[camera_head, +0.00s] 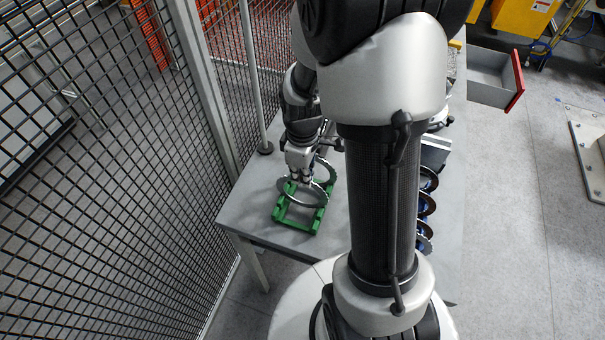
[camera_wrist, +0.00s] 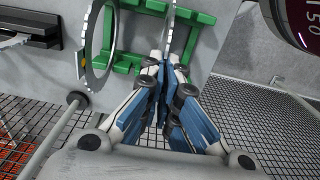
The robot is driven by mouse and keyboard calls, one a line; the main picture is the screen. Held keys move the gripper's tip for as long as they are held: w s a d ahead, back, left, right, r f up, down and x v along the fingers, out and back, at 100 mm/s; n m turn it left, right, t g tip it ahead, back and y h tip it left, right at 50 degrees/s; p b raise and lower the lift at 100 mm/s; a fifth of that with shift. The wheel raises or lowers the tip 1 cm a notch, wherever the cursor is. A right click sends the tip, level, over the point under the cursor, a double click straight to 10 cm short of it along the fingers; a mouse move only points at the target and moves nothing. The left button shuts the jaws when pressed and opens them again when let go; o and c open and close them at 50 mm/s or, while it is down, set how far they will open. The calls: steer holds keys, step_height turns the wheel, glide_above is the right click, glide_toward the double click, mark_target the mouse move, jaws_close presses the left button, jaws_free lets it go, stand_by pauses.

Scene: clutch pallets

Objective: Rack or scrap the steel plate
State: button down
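Two toothed steel ring plates stand in a green rack (camera_head: 281,214) on the grey table. The nearer steel plate (camera_head: 302,204) also shows almost edge-on in the wrist view (camera_wrist: 178,28). The farther ring (camera_head: 332,171) is at the left in the wrist view (camera_wrist: 86,62). My gripper (camera_head: 303,181) is at the upper rim of the nearer plate. In the wrist view its fingertips (camera_wrist: 171,62) close on both sides of that plate's rim. The plate's lower part is within the green rack; I cannot tell whether it is seated or slightly raised.
Several dark discs (camera_head: 427,204) stand in a row at the table's right, partly behind my arm. A mesh fence (camera_head: 130,180) and a pole (camera_head: 250,80) are close on the left. A drawer with a red front (camera_head: 516,80) stands open at the back right.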

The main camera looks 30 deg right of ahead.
steer(key=c, duration=1.7)
jaws_free()
step_height(320, 180, up, 8)
steer(key=p, duration=0.6)
